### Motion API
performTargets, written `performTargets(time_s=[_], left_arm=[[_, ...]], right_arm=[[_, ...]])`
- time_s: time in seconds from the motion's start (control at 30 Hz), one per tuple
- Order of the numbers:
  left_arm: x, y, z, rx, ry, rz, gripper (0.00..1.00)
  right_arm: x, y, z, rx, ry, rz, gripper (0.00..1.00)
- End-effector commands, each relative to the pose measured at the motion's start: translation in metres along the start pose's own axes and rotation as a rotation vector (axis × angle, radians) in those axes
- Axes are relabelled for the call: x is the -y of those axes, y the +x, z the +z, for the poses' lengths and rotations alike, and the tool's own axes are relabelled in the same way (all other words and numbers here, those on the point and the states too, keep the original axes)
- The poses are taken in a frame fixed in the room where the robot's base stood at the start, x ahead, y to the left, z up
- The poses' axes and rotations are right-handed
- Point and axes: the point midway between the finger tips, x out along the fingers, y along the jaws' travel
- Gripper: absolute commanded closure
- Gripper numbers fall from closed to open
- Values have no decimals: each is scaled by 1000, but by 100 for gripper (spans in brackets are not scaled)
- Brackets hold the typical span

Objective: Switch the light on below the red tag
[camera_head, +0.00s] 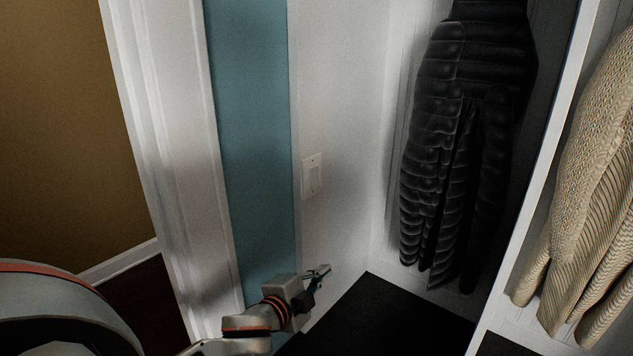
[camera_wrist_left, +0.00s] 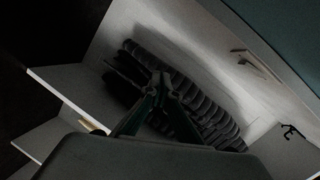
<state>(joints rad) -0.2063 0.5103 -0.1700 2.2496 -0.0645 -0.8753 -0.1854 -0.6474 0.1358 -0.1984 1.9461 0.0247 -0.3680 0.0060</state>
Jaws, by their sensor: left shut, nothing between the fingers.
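A white light switch plate (camera_head: 312,177) is on the white wall panel just right of the teal strip. A pale plate that looks like the same switch shows at the upper right in the left wrist view (camera_wrist_left: 256,65). I see no red tag in either view. My left gripper (camera_head: 321,272) is below the switch in the head view, apart from it. Its fingers show shut and empty in the left wrist view (camera_wrist_left: 161,80). My right gripper is in neither view.
A black puffer jacket (camera_head: 470,140) hangs in the white alcove right of the switch. A beige knit garment (camera_head: 590,190) hangs beyond a white divider (camera_head: 540,170). A black surface (camera_head: 370,315) lies below the jacket. A white door frame (camera_head: 165,130) stands at the left.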

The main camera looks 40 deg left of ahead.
Motion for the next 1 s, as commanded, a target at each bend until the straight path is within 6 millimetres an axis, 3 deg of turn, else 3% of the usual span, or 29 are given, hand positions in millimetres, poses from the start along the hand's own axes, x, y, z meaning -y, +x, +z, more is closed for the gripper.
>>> performTargets(time_s=[0.03, 0.1, 0.2, 0.27, 0.37, 0.73, 1.0], left_arm=[[46, 0, -8, 3, 75, -62, 100], [89, -3, -14, 20, 157, -128, 100], [130, -8, -19, 41, 232, -193, 100], [144, -11, -20, 50, 259, -216, 100], [152, -12, -21, 56, 276, -230, 100], [152, -8, -21, 56, 273, -229, 100], [162, 29, -20, 57, 273, -230, 100]], right_arm=[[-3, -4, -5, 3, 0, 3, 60], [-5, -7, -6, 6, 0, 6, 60], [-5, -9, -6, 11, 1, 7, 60], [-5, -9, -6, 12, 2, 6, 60], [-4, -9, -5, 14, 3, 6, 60], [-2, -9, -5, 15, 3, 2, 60], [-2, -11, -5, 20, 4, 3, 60]])
